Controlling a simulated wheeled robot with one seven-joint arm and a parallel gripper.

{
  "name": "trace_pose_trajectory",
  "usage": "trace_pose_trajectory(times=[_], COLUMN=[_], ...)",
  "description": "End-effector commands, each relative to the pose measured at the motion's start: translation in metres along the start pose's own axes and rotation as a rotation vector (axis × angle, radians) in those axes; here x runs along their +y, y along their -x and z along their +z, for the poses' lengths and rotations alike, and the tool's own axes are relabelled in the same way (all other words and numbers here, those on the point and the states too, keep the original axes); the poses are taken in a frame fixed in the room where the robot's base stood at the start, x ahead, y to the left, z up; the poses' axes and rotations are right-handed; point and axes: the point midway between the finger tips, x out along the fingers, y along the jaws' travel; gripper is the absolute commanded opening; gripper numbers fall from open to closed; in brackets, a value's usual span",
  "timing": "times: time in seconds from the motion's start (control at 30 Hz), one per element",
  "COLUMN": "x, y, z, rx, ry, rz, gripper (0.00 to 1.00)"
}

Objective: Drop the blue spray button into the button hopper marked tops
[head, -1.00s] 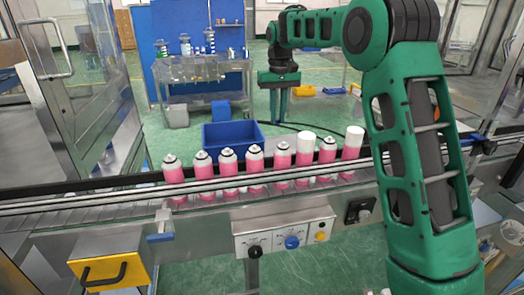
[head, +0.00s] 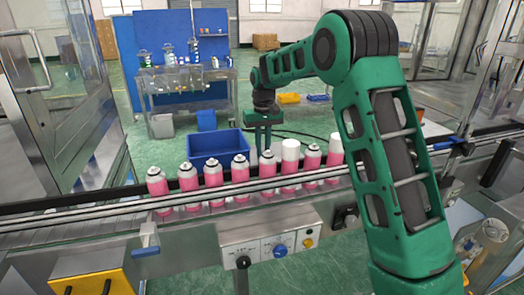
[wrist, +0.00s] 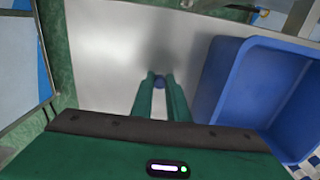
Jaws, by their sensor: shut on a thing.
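The small blue spray button (wrist: 159,83) is pinched between the green fingertips of my gripper (wrist: 159,79) in the wrist view. In the head view my gripper (head: 263,151) hangs pointing down behind the row of cans, and the button is too small to make out there. A blue open bin (wrist: 252,43) lies to the right of my fingers in the wrist view, and my fingers are outside its rim. A blue open bin (head: 219,147) also shows left of my gripper in the head view. I cannot read a tops marking on anything.
Several pink cans (head: 213,174) stand on the conveyor, some with white caps. A metal rail (head: 215,190) runs in front of them. A control panel (head: 271,246) is below. A metal workbench (head: 184,84) stands behind. A bare grey surface (wrist: 105,60) lies beneath my fingers.

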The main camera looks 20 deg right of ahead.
Motion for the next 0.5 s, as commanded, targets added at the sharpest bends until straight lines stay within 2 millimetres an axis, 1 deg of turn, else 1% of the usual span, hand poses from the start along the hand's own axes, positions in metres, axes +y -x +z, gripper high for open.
trace_pose_trajectory(times=[0.13,0.17,0.2,0.23,0.5], x=[-0.0002,-0.0002,-0.0002,-0.0002,-0.0005], y=[-0.0015,-0.0015,-0.0013,-0.0013,-0.0008], z=[0.0001,0.0001,0.0,0.0,-0.0001], rx=[-0.001,0.0,0.0,0.0,0.0], ry=[0.0,0.0,0.0,0.0,0.001], rz=[0.0,0.0,0.0,0.0,0.0], gripper=[0.0,0.19,0.29,0.33,0.33])
